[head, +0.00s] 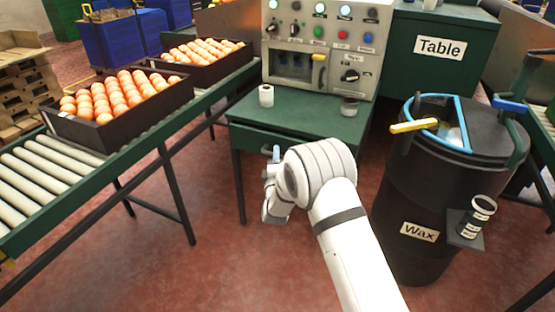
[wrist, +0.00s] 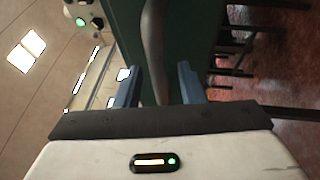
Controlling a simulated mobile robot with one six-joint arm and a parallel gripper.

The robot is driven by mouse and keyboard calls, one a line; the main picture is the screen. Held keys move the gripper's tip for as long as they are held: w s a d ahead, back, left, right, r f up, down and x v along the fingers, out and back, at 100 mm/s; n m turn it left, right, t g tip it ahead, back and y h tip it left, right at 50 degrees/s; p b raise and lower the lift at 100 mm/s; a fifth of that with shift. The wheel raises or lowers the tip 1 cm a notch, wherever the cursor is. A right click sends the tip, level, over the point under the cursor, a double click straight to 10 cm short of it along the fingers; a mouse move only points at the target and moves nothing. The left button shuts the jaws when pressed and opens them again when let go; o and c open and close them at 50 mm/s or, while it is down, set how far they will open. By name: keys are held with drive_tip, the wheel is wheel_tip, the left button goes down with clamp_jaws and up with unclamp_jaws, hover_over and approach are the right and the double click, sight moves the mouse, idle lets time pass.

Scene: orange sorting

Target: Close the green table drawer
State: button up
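The green table (head: 300,121) stands in the middle of the head view, under a control panel. Its drawer front (head: 252,139) faces me below the tabletop, partly hidden by my arm; I cannot tell how far out the drawer is. My gripper (head: 277,154) is at the drawer front. In the wrist view, the blue fingers of my gripper (wrist: 158,88) are apart, with a grey curved bar, the drawer handle (wrist: 153,40), between them. Gaps show between the bar and the fingers. The green front (wrist: 203,35) lies behind the bar.
The control panel (head: 320,45) stands on the table, with a white roll (head: 266,96) and a small jar (head: 349,107). A black wax barrel (head: 420,205) is at right. A roller conveyor (head: 50,180) with orange crates (head: 125,122) is at left. Red floor is clear in front.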

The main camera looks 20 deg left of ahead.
drive_tip(key=shift+w+a+r, duration=0.1)
drive_tip(key=shift+w+a, duration=0.05)
drive_tip(key=shift+w, duration=0.35)
drive_tip(key=shift+c, duration=0.4)
clamp_jaws()
